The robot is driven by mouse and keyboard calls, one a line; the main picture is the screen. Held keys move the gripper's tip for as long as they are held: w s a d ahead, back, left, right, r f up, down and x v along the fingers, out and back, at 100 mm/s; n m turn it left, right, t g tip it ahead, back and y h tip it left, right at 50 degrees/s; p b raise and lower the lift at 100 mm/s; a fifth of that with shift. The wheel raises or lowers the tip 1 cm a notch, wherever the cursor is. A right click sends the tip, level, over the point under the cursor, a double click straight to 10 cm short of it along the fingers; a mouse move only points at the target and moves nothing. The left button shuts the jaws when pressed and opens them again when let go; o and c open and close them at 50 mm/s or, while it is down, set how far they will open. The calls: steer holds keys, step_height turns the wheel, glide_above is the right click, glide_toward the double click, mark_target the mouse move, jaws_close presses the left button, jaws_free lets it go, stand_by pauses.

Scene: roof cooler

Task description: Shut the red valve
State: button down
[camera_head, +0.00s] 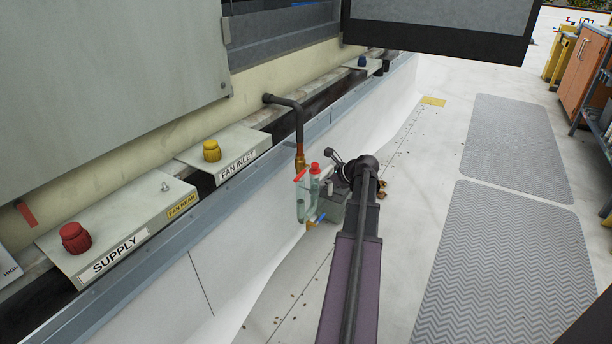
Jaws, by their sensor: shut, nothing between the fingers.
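A small valve with a red lever handle (300,175) sits on the green pipework below a copper fitting, near the middle of the view. A red cap (315,168) is close beside it on the right. A red knob (75,238) also stands on the panel marked SUPPLY at the lower left. My gripper (334,168) is at the far end of my arm, just right of the red cap. It is shut and empty. Its fingertips are small here, and I cannot tell whether they touch the pipework.
A blue-handled valve (317,219) sits lower on the pipework. A yellow knob (211,150) is on the FAN INLET panel, and a dark bent pipe (290,105) rises above the fitting. Grey mats (510,240) cover the open floor right. A dark-edged grey panel (440,25) hangs overhead.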

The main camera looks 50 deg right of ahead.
mark_target(301, 173)
steer(key=r+g+p, duration=0.1)
steer(key=w+g+p, duration=0.1)
steer(key=p, duration=0.1)
steer(key=shift+w+r, duration=0.15)
steer(key=shift+r, duration=0.2)
steer(key=shift+w+f, duration=0.1)
steer(key=shift+f, duration=0.1)
steer(key=d+b+x, duration=0.1)
steer(key=b+x, duration=0.7)
steer(key=x, duration=0.2)
steer(key=shift+w+a+r+p, duration=0.1)
steer(key=shift+a+r+p, duration=0.1)
steer(key=shift+r+p, duration=0.5)
steer(key=shift+w+a+r+p, duration=0.1)
steer(key=shift+a+r+p, duration=0.1)
steer(key=shift+r+p, duration=0.5)
steer(key=shift+a+r+p, duration=0.2)
steer(key=shift+r+p, duration=0.4)
steer(key=shift+p, duration=0.1)
steer(key=shift+r, duration=0.15)
